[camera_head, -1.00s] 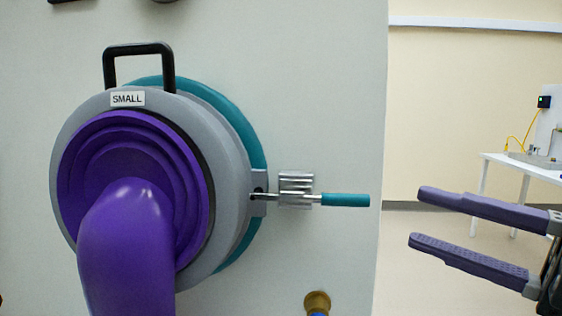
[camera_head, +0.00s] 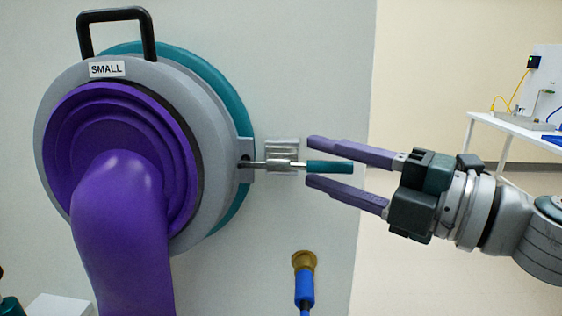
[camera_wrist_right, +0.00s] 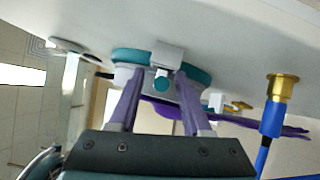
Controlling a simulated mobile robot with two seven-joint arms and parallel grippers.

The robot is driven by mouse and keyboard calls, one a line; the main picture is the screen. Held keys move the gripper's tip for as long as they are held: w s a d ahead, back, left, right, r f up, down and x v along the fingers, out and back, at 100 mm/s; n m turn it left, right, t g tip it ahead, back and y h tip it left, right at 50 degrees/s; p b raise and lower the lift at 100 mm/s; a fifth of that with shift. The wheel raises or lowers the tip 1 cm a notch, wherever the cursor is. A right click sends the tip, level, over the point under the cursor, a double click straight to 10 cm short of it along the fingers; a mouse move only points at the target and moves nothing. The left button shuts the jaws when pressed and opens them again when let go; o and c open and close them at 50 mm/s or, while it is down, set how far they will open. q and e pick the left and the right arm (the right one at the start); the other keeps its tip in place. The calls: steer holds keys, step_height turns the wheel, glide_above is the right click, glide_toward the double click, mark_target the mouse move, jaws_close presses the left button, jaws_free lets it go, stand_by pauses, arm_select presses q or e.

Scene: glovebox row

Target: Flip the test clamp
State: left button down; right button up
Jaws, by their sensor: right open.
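The test clamp (camera_head: 282,165) is a metal lever with a teal grip (camera_head: 331,167), lying level and pointing right from the grey ring of the port. My right gripper (camera_head: 310,161) is open, with one purple finger above the teal grip and one below it. In the right wrist view the teal grip (camera_wrist_right: 160,84) shows end-on between the two fingertips (camera_wrist_right: 158,76), with gaps visible at both sides. My left gripper is not in view.
A round port cover (camera_head: 216,159) labelled SMALL, with a black handle (camera_head: 149,35) and a purple glove (camera_head: 122,215), fills the left. A brass fitting with a blue hose (camera_head: 304,283) stands below the clamp. A white table (camera_head: 500,128) stands at the far right.

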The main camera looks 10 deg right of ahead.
steer(key=shift+c, duration=0.2)
jaws_close()
stand_by(1.1)
